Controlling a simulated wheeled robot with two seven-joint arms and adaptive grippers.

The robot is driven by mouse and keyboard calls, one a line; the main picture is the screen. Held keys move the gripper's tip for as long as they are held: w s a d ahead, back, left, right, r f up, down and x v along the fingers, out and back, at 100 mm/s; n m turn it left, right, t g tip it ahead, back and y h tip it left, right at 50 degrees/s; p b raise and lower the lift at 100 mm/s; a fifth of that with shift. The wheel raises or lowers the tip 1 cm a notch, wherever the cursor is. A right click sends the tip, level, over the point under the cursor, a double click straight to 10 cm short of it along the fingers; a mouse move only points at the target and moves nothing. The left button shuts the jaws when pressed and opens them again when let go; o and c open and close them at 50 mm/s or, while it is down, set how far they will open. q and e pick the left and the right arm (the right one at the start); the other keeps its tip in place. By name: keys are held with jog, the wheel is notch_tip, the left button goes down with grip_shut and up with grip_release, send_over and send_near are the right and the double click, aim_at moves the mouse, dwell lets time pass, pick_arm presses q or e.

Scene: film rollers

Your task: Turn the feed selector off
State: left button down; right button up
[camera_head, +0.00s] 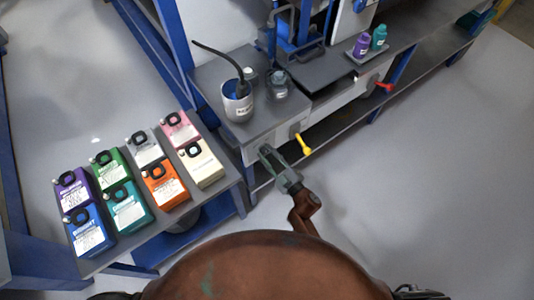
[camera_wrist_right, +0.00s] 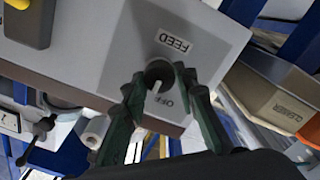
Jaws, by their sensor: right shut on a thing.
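The feed selector (camera_wrist_right: 158,68) is a round grey knob on the machine's grey front panel (camera_wrist_right: 205,42), beside a white FEED label (camera_wrist_right: 174,42). A pale pointer mark shows on the knob's lower side in the right wrist view, close to the OFF lettering (camera_wrist_right: 167,99). I cannot tell its exact setting. My right gripper (camera_wrist_right: 160,82) is shut on the knob, with one green-grey finger on each side. In the head view my right gripper (camera_head: 273,160) reaches the panel's left end, and its fingers largely hide the knob. My left gripper is out of view.
A yellow lever (camera_head: 302,144) sits just right of my gripper, and a red lever (camera_head: 384,86) farther right. A pot (camera_head: 237,103) stands on the machine top. Coloured cartons (camera_head: 128,208) fill the left bench (camera_head: 226,178). The right floor is clear.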

jog(key=n+b, duration=0.1)
jog(key=n, duration=0.4)
jog(key=shift+s+f+n, duration=0.1)
jog(key=shift+f+n, duration=0.05)
jog(key=shift+n, duration=0.15)
dwell(0.4)
jog(key=o, duration=1.2)
jog(key=shift+c, duration=0.2)
jog(key=shift+s+d, duration=0.1)
jog(key=v, duration=1.1)
jog(key=shift+s+d, duration=0.15)
jog(key=shift+s, duration=0.15)
